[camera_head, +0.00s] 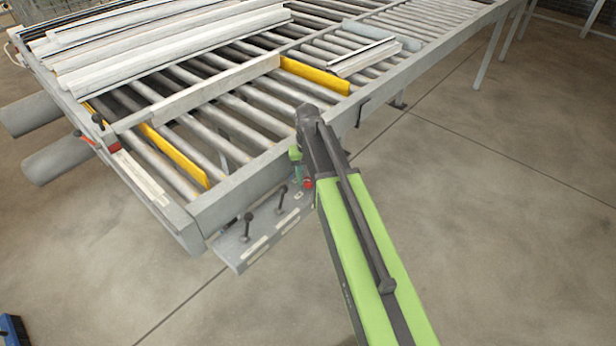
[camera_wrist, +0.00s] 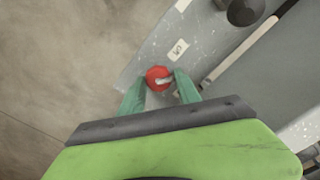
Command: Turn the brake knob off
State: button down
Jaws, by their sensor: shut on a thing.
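The red brake knob (camera_wrist: 158,77) with a pale pointer mark sits on the grey control panel, near the panel's edge. In the head view, a red knob (camera_head: 308,184) shows beside the end of my arm at the panel's right end. My gripper (camera_wrist: 160,84) has its two green fingers on either side of the red knob in the wrist view, shut on it. In the head view the gripper (camera_head: 296,158) is partly hidden by my arm. The small white label (camera_wrist: 178,49) next to the knob is too small to read.
The grey panel (camera_head: 232,250) carries two black levers (camera_head: 247,226), (camera_head: 281,197). The roller bench (camera_head: 255,170) stands behind it, with pale profiles (camera_head: 165,50) and yellow bars (camera_head: 315,75). A red button (camera_head: 114,147) is at the left. The floor at right is clear.

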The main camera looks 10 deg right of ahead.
aim_at(308, 179)
jog(key=n, duration=0.3)
jog(key=shift+n, duration=2.2)
jog(key=c, duration=0.9)
grip_release()
jog(key=shift+o, duration=0.2)
notch_tip(308, 179, up, 18)
jog(key=p, duration=1.7)
jog(key=shift+f, duration=0.25)
